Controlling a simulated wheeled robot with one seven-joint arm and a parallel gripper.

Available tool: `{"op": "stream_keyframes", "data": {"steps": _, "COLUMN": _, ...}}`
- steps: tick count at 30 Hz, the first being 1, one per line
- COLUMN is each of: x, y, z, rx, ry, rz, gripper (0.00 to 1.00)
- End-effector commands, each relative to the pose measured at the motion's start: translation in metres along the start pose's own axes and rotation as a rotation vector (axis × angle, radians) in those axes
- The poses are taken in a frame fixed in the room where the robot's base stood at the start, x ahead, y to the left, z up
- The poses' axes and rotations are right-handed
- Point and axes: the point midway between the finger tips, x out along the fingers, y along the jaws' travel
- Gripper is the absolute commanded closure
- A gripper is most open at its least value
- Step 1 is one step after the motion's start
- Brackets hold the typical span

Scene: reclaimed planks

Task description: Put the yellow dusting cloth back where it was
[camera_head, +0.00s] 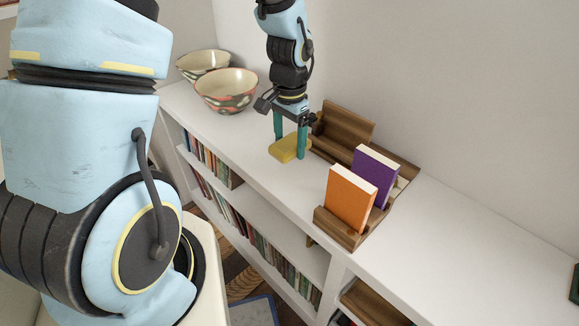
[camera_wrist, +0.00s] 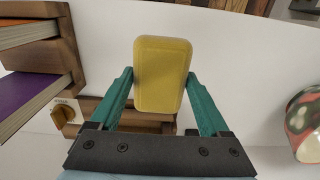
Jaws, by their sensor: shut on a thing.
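The yellow dusting cloth (camera_head: 284,149) is a small rounded yellow block just above or on the white shelf top, left of the wooden book rack. My gripper (camera_head: 290,148) points down with its green fingers on either side of the cloth and is shut on it. In the wrist view the cloth (camera_wrist: 163,73) sits between the two green fingertips (camera_wrist: 160,82). I cannot tell whether the cloth touches the shelf top.
A wooden rack (camera_head: 335,226) holds an orange book (camera_head: 351,198) and a purple book (camera_head: 374,174), right of my gripper. Two patterned bowls (camera_head: 226,91) stand at the far left. The white shelf top (camera_head: 440,235) is clear to the right. Books fill the shelves below.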

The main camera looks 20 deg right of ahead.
Motion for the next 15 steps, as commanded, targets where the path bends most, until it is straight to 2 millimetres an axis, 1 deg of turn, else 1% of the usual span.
{"op": "stream_keyframes", "data": {"steps": 1, "x": 0.009, "y": 0.0, "z": 0.001, "rx": 0.001, "ry": -0.004, "rz": 0.002, "gripper": 0.72}}
{"op": "stream_keyframes", "data": {"steps": 3, "x": 0.019, "y": 0.0, "z": 0.001, "rx": 0.001, "ry": -0.002, "rz": 0.0, "gripper": 0.72}}
{"op": "stream_keyframes", "data": {"steps": 8, "x": 0.033, "y": 0.0, "z": 0.0, "rx": -0.001, "ry": -0.001, "rz": 0.001, "gripper": 0.72}}
{"op": "stream_keyframes", "data": {"steps": 12, "x": 0.054, "y": 0.0, "z": 0.001, "rx": -0.002, "ry": -0.002, "rz": 0.001, "gripper": 0.72}}
{"op": "stream_keyframes", "data": {"steps": 15, "x": 0.065, "y": 0.0, "z": 0.0, "rx": -0.001, "ry": -0.001, "rz": 0.0, "gripper": 0.72}}
